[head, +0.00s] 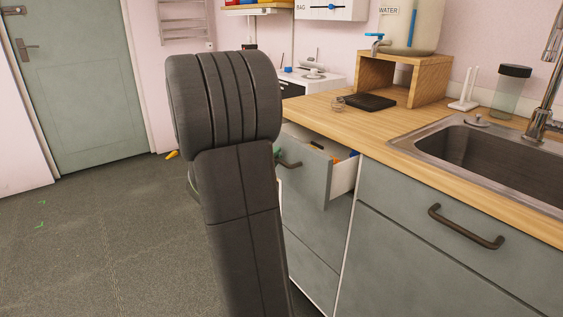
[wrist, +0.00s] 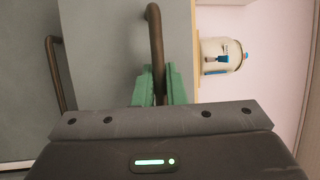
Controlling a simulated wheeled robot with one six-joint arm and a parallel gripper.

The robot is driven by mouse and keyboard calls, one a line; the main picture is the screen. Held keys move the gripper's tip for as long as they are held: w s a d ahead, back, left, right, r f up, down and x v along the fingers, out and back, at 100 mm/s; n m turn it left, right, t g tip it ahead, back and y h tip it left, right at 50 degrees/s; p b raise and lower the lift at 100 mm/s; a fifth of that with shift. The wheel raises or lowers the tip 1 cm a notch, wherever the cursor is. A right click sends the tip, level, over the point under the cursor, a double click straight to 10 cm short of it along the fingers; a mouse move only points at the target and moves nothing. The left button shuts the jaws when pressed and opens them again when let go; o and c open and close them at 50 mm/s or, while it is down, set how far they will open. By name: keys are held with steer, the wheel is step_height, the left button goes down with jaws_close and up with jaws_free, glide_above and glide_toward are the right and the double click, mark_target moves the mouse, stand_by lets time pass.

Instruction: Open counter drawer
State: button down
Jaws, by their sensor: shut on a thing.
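The counter drawer (head: 304,178) stands partly pulled out beneath the wooden worktop, with its pale side wall and some orange and blue contents showing. Its dark curved handle (head: 291,164) is on the grey front. In the wrist view the drawer handle (wrist: 155,35) runs between the green fingers of my gripper (wrist: 159,82), which is shut on it. In the head view my dark arm hides most of the gripper; only a bit of green shows beside the handle.
The wooden worktop (head: 330,106) carries a wooden stand (head: 412,76) with a water container. A sink (head: 490,150) is at the right, above a grey front with a second handle (head: 465,228). Open floor (head: 95,235) lies to the left, before a closed green door (head: 75,80).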

steer(key=s+a+b, duration=0.2)
steer(key=s+a, duration=0.9)
steer(key=a, duration=0.4)
steer(key=shift+s+a+b, duration=0.2)
steer(key=shift+a+b, duration=0.15)
steer(key=shift+b, duration=0.05)
steer(key=c, duration=1.8)
jaws_free()
steer(key=p+v, duration=0.2)
steer(key=v, duration=1.1)
steer(key=shift+s+a+f, duration=0.1)
steer(key=shift+s+a, duration=0.1)
steer(key=shift+s, duration=0.15)
steer(key=shift+b+x, duration=0.95)
steer(key=shift+x, duration=6.05)
